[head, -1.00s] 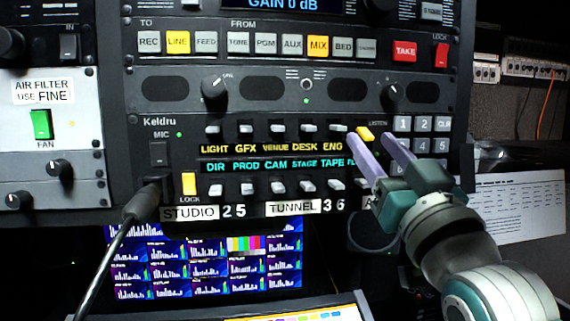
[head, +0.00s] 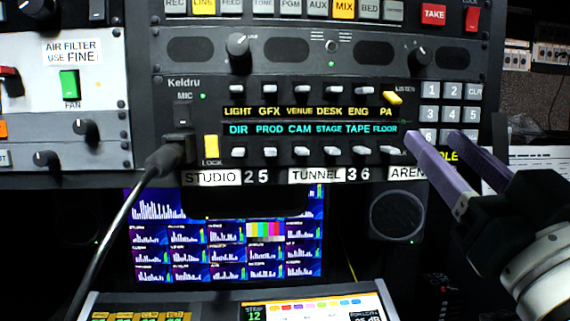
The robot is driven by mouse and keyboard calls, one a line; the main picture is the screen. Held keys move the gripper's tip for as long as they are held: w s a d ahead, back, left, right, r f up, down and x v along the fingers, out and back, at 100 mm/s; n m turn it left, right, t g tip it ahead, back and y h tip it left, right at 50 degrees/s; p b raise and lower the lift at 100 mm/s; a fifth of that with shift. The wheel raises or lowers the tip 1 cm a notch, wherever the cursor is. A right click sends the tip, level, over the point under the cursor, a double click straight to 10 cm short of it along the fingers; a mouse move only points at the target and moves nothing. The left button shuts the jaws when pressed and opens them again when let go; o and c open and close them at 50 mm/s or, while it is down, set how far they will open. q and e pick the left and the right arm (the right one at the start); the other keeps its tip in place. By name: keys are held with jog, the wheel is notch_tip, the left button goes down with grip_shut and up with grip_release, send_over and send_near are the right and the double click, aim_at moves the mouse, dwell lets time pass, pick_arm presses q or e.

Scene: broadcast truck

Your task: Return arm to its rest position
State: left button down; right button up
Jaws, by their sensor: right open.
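My right gripper (head: 432,138) comes in from the lower right with two purple fingers. It is open and empty, in front of the lower right part of the Keldru intercom panel (head: 300,172). One fingertip is close to the right end of the lower switch row, near the FLOOR label; I cannot tell whether it touches. The other finger overlaps the bottom of the number keypad (head: 452,91). My left gripper is not in view.
A black gooseneck microphone (head: 165,158) plugs into the panel's left and its stem hangs down at front left. Below are a monitor (head: 225,240) and a console (head: 180,305). White papers (head: 535,160) lie at far right.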

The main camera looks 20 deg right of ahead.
jog(key=s+a+f+n+g+y, duration=0.1)
jog(key=s+a+f+g+y, duration=0.1)
jog(key=f+g, duration=0.5)
jog(key=s+a+f+n+g+y, duration=0.2)
jog(key=a+f+g+y, duration=0.15)
jog(key=f, duration=0.75)
jog(key=s+a+f+n+g, duration=0.1)
jog(key=s+f+g, duration=0.3)
jog(key=s, duration=0.3)
jog(key=s+a+f+n+g, duration=0.1)
jog(key=s+f+g, duration=0.2)
jog(key=s+g, duration=0.35)
notch_tip(320, 180, up, 17)
jog(key=t+p, duration=0.2)
jog(key=p, duration=1.5)
jog(key=shift+s, duration=0.25)
